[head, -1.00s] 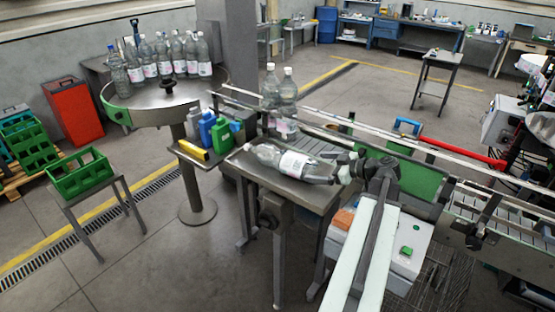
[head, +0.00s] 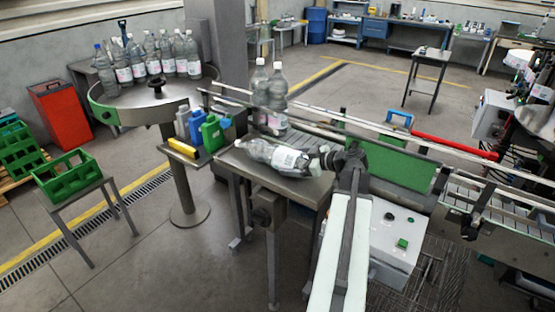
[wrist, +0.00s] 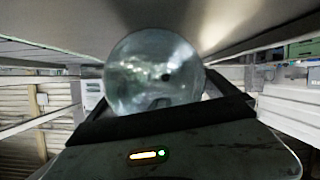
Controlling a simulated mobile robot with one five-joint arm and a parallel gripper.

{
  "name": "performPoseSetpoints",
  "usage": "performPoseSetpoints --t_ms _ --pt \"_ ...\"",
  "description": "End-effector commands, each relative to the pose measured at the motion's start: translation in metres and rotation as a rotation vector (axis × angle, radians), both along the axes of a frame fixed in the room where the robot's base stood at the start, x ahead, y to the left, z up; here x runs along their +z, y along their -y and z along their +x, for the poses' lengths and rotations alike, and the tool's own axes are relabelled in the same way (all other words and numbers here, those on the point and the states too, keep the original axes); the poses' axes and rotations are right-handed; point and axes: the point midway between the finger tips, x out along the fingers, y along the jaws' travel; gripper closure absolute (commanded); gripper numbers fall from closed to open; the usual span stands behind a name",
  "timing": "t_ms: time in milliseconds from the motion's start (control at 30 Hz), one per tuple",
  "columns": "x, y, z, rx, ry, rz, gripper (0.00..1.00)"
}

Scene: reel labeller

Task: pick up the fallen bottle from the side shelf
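The fallen bottle (head: 275,155) is clear with a white label and lies on its side on the grey metal side shelf (head: 300,193). Its cap end points left and its base end points right, towards my gripper. My gripper (head: 318,160) is at the base end, low over the shelf, and hides part of that end. In the wrist view the round clear end of the bottle (wrist: 155,72) fills the middle, close ahead. The dark fingers of my gripper (wrist: 160,112) look spread at its sides; I see no clear grip on it.
Two upright bottles (head: 269,92) stand on the conveyor behind the shelf, beside its guide rail (head: 370,138). Blue and green containers (head: 212,132) and a yellow item stand left of the shelf. A round table (head: 140,102) holds several bottles. A green crate (head: 68,178) is on a stand.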

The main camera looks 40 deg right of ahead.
Motion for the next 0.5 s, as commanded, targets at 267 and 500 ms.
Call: performPoseSetpoints --t_ms 267,500 --pt "0.0003 -0.0004 0.0001 0.001 0.000 -0.001 0.83" --pt "0.0021 -0.0007 0.0008 0.001 0.005 0.003 0.93"
